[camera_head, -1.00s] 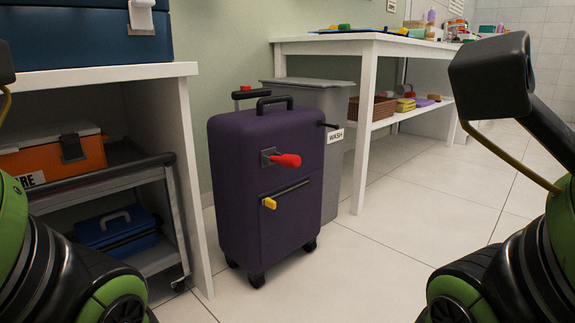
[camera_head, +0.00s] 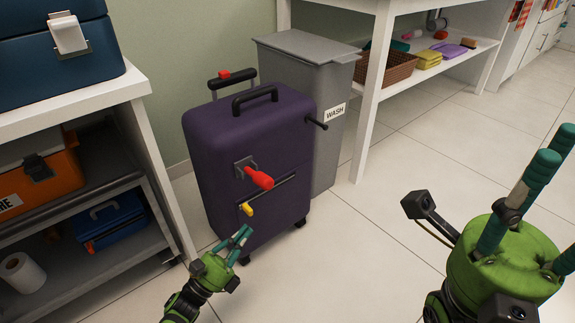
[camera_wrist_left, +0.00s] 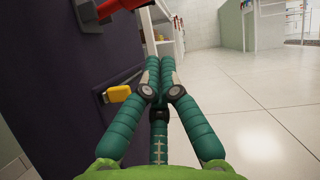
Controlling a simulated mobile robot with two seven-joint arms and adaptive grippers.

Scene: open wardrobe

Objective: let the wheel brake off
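A purple suitcase (camera_head: 240,155) stands upright on its wheels on the floor. A red lever (camera_head: 258,177) on a grey plate sticks out of its front; in the left wrist view the red lever (camera_wrist_left: 118,8) is at the top edge. Below it is a yellow tab (camera_head: 246,209), also in the left wrist view (camera_wrist_left: 118,94). No marking shows which part is the wheel brake. My left gripper (camera_head: 243,234) is shut and empty, low in front of the suitcase, apart from lever and tab. My right gripper (camera_head: 545,190) is open and empty at the right, partly cut off.
A grey bin (camera_head: 305,95) labelled WASH stands right behind the suitcase. A white shelf unit (camera_head: 150,150) with toolboxes stands close on the left. A white table (camera_head: 372,90) is behind right. The tiled floor in front is clear.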

